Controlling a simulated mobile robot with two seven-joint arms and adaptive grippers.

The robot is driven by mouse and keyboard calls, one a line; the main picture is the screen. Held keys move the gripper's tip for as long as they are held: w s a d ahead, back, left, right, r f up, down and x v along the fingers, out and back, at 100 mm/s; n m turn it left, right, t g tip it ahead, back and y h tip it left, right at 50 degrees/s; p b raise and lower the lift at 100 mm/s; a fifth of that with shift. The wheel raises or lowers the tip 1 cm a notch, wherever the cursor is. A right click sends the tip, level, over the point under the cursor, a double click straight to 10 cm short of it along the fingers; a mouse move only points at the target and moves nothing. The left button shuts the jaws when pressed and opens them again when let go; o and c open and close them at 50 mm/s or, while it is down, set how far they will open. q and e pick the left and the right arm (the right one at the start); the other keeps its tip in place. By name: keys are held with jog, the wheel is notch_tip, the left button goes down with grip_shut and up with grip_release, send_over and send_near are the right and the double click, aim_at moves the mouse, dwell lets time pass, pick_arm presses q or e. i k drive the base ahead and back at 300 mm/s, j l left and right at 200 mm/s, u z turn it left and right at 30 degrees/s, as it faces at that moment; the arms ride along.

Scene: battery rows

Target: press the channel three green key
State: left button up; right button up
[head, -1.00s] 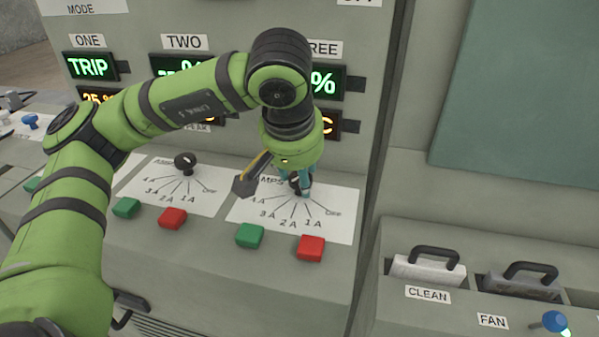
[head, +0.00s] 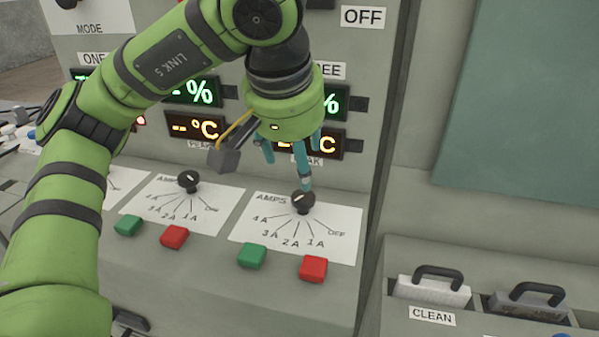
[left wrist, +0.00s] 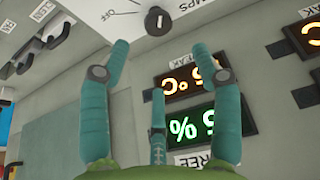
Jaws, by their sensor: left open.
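The channel three green key (head: 251,255) is a square button on the sloping panel, below the left part of the channel three amps dial plate. The red key (head: 313,268) is to its right. My left gripper (head: 291,163) is open and empty, with teal fingers in front of the channel three displays, above and behind the green key. One fingertip is near the black amps knob (head: 303,201); I cannot tell whether they touch. In the left wrist view the fingers (left wrist: 158,75) are spread and the knob (left wrist: 157,20) is ahead of them. The green key does not show there. My right gripper is not in view.
Channel two's green key (head: 128,225), red key (head: 174,237) and knob (head: 188,181) are to the left. A tray at the lower right holds a block labelled CLEAN (head: 432,292). The panel in front of the keys is clear.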

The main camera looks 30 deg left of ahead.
aim_at(253, 256)
jog(key=k, duration=1.5)
